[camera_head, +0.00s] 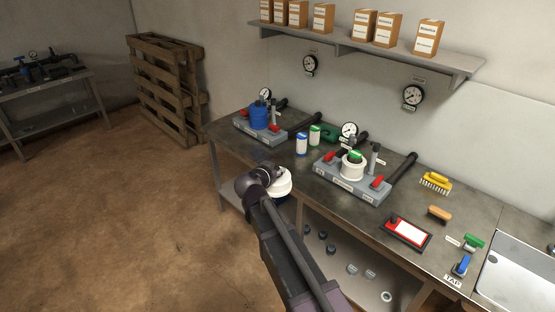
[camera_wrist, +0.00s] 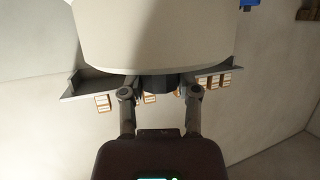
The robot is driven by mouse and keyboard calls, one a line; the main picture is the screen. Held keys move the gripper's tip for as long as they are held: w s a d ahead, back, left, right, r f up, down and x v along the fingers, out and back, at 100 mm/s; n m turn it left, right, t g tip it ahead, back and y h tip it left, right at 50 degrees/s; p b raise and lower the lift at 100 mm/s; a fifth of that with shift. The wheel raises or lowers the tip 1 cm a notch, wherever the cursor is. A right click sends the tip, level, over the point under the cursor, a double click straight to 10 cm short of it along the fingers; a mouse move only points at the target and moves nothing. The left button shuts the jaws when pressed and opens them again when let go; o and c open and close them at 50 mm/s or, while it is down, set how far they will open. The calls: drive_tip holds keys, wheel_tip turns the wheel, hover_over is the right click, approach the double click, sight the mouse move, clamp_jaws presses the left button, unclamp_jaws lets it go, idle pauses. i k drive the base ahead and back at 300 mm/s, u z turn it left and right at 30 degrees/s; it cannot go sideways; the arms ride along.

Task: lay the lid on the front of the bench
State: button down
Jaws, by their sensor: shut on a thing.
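My gripper (camera_head: 266,178) is shut on the white round lid (camera_head: 281,184), held off the front edge of the bench (camera_head: 368,214), left of its middle. In the wrist view the lid (camera_wrist: 165,38) fills the top middle. A dark knob-like part of it (camera_wrist: 160,83) sits between the fingers of my gripper (camera_wrist: 160,92). Whether the lid touches the bench cannot be told. On the bench, a white housing (camera_head: 352,169) stands open on the right grey manifold (camera_head: 350,185), with a green-topped piece (camera_head: 356,154) inside.
A left manifold (camera_head: 268,134) carries a blue housing (camera_head: 259,117). A red-framed tray (camera_head: 407,232), brushes, valves and a sink (camera_head: 518,268) lie right. The bench front near the right manifold is partly clear.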

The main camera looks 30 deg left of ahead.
sight(314, 186)
drive_tip(key=i, duration=0.95)
